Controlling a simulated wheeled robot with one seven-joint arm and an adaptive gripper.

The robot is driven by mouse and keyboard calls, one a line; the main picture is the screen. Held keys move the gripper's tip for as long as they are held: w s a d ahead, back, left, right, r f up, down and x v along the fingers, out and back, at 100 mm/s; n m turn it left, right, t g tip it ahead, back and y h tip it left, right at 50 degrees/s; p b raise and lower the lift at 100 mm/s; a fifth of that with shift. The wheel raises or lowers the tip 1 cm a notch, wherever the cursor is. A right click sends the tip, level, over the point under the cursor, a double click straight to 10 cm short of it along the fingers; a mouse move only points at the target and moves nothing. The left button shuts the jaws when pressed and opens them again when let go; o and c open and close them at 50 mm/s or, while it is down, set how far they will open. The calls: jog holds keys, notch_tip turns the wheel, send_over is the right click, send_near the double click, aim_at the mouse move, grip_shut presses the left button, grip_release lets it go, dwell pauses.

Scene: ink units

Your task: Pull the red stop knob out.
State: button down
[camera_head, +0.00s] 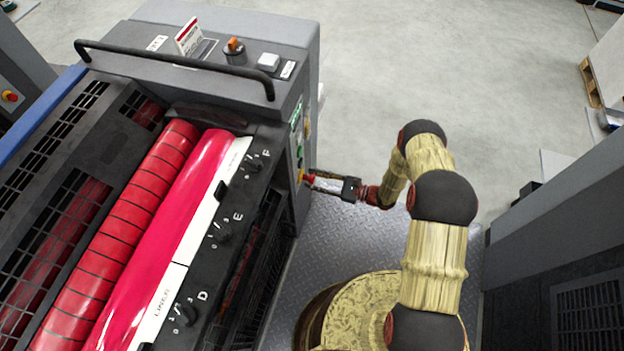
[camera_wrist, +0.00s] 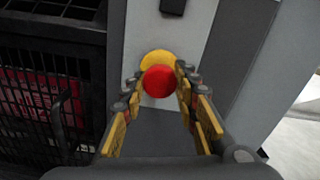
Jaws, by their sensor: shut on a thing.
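The red stop knob (camera_wrist: 159,81) sits in front of a round yellow plate (camera_wrist: 157,60) on the grey side panel of the machine, seen in the wrist view. My gripper (camera_wrist: 162,84) has one finger on each side of the knob, with its tips close against it. In the head view, the knob (camera_head: 309,179) is a small red spot at the machine's right side face, and my gripper (camera_head: 318,181) reaches it from the right. My gripper is shut on the knob. The exact contact of the fingertips is too small to make out.
The printing machine has red rollers (camera_head: 200,180) and a black handrail (camera_head: 175,60). Green buttons (camera_head: 298,122) are on the side panel above the knob. A dark grille (camera_wrist: 45,90) is left of the panel. A grey cabinet (camera_head: 560,240) stands at the right, with metal floor between.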

jog(key=c, duration=1.3)
grip_release()
jog(key=shift+d, duration=0.15)
jog(key=shift+c, duration=0.2)
jog(key=v, duration=1.2)
